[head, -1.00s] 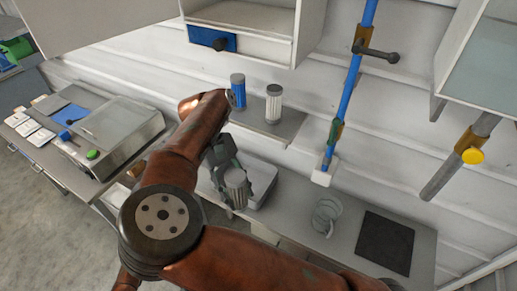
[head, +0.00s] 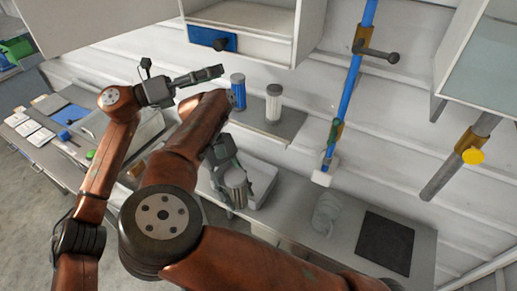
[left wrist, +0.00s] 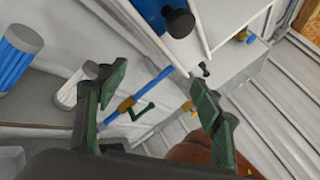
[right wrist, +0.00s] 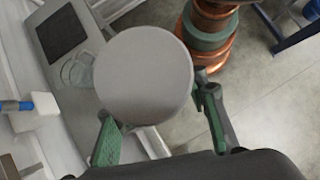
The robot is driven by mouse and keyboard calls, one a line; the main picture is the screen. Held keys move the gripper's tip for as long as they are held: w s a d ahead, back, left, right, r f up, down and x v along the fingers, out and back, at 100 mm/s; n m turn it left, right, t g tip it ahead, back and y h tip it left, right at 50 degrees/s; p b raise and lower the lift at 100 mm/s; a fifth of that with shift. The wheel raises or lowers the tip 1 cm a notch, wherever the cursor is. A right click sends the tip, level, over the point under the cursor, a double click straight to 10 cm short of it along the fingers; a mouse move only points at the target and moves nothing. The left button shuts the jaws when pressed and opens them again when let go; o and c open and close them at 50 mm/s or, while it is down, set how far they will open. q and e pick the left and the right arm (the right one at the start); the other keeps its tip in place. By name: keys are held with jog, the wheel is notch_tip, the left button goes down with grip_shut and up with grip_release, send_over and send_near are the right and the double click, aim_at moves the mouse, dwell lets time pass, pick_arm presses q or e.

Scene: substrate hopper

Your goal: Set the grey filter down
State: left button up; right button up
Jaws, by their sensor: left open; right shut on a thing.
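The grey filter (head: 236,186) is held by my right gripper (head: 228,172) above the counter, in front of the pale tray. In the right wrist view the filter's round flat end (right wrist: 143,75) faces the camera, with the green fingers on both sides of it. My left gripper (head: 210,75) is open and empty, near the shelf and left of the blue filter (head: 238,92). Its two fingers (left wrist: 160,95) stand apart in the left wrist view. A white filter (head: 274,104) stands right of the blue one on the shelf.
The pale tray (head: 265,185) lies on the counter. A clear, coil-like object (head: 327,212) and a dark mat (head: 385,242) lie to its right. A blue pole (head: 350,95) with a dark handle rises behind. An open cabinet (head: 245,20) hangs above the shelf.

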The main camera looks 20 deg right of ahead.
pick_arm(q)
jog(key=s+d+r+m+g+y, duration=0.2)
jog(key=s+d+r+m, duration=0.15)
jog(key=s, duration=0.25)
jog(key=s+d+r+m+g+y, duration=0.1)
jog(key=s+d+r+m+y, duration=0.2)
jog(key=s, duration=0.4)
jog(key=s+d+f+m+y, duration=0.3)
jog(key=s+d+f+m, duration=0.1)
jog(key=s+f, duration=0.15)
jog(key=m+t+y, duration=0.5)
jog(key=t+y, duration=0.1)
jog(key=y, duration=0.9)
send_near(241, 176)
jog(key=x, duration=0.9)
jog(key=shift+w+a+f, duration=0.1)
jog(key=shift+a+f, duration=0.1)
jog(key=shift+f, duration=0.1)
jog(key=shift+c, duration=0.5)
